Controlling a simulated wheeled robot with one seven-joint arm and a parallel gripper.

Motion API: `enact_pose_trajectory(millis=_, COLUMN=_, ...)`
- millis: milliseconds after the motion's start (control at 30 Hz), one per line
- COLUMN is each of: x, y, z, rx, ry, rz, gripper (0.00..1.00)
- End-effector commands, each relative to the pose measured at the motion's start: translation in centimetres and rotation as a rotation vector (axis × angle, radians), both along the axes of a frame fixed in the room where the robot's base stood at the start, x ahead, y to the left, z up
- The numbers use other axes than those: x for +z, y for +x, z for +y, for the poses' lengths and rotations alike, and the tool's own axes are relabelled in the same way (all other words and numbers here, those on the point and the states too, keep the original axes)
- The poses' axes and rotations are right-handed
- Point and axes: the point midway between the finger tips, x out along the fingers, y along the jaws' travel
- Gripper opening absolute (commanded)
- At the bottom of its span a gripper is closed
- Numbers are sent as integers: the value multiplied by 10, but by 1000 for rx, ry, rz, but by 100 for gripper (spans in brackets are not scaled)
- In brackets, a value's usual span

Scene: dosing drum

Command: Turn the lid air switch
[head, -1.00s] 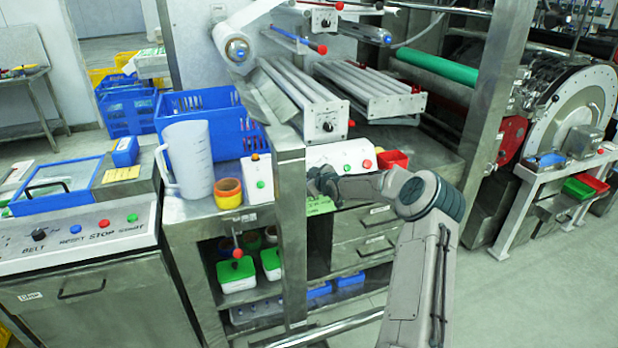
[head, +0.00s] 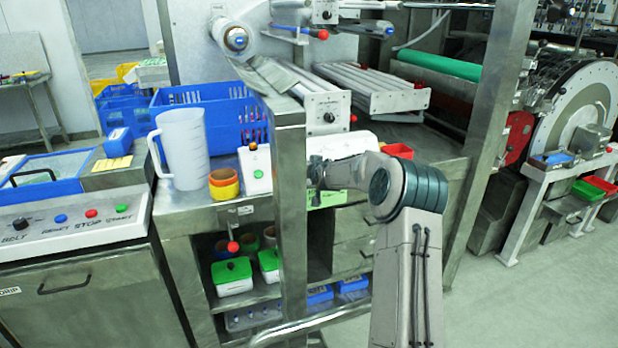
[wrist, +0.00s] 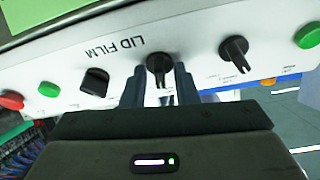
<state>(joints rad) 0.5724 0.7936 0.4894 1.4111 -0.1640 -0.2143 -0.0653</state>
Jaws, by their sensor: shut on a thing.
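In the wrist view a white control panel (wrist: 200,65) with upside-down "LID FILM" lettering carries black rotary knobs. My gripper (wrist: 160,80) is shut on the middle black knob (wrist: 160,62), with a finger on each side of it. The knob's pointer shows between the fingertips; its small label is not readable. Another black knob (wrist: 234,50) is to its right and a black switch (wrist: 95,82) to its left. In the head view my gripper (head: 316,172) is at the front of the white panel box (head: 342,146), partly behind the steel post; the grasped knob is hidden there.
A steel post (head: 292,190) stands close to my gripper's left. Film rollers (head: 370,85) are above and behind. Open floor (head: 490,300) is at right.

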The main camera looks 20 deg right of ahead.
Motion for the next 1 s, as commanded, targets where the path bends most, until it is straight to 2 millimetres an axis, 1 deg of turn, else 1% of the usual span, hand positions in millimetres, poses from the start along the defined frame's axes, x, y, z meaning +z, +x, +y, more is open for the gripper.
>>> enact_pose_trajectory(millis=33, x=-3, y=0, z=2, rx=-22, ry=32, rz=-1, gripper=4)
enact_pose_trajectory(millis=200, x=-1, y=0, z=2, rx=-96, ry=138, rz=-1, gripper=4)
enact_pose_trajectory(millis=500, x=0, y=1, z=2, rx=-181, ry=260, rz=0, gripper=4)
enact_pose_trajectory(millis=1000, x=1, y=0, z=1, rx=-211, ry=303, rz=0, gripper=4)
